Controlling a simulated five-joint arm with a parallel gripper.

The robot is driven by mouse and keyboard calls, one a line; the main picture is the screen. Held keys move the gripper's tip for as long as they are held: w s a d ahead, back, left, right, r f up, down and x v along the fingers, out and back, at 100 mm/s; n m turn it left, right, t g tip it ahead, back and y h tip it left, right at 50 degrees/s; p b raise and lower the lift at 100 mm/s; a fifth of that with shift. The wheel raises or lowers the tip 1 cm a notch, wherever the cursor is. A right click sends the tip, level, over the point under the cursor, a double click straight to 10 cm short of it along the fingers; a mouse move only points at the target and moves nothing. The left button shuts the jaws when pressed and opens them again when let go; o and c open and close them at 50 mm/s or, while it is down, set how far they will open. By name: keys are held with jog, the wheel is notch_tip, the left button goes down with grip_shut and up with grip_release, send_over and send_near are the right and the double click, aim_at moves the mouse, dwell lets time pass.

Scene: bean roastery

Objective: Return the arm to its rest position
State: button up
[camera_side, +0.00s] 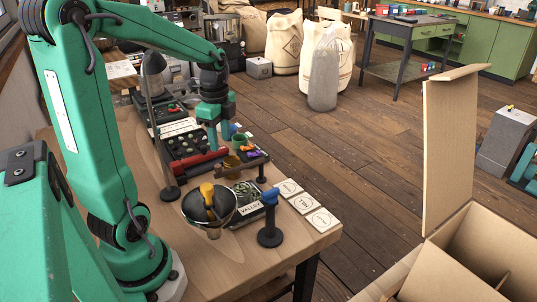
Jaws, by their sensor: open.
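My arm is green and reaches from the left over the wooden table (150,190). My gripper (218,143) hangs pointing down above the far part of the table, beside a green cup (239,142) and beyond a red cylinder (201,163). Its jaws are open, and I see nothing held between them. Whether the fingertips touch anything below cannot be told from this angle.
A bowl with a yellow-handled tool (207,192), a VALLEY-labelled item (248,197), a blue-topped black stand (269,235) and white cards (305,203) crowd the table's near end. A dark tray (185,143) lies farther back. An open cardboard box (450,160) stands right.

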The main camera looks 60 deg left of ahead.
jog(key=s+d+r+n+t, duration=0.2)
jog(key=d+n, duration=0.3)
jog(key=d, duration=0.3)
jog(key=s+d+r+n+t, duration=0.3)
jog(key=d+n, duration=0.3)
jog(key=d, duration=0.3)
jog(key=shift+s+r, duration=0.45)
jog(key=shift+r, duration=0.05)
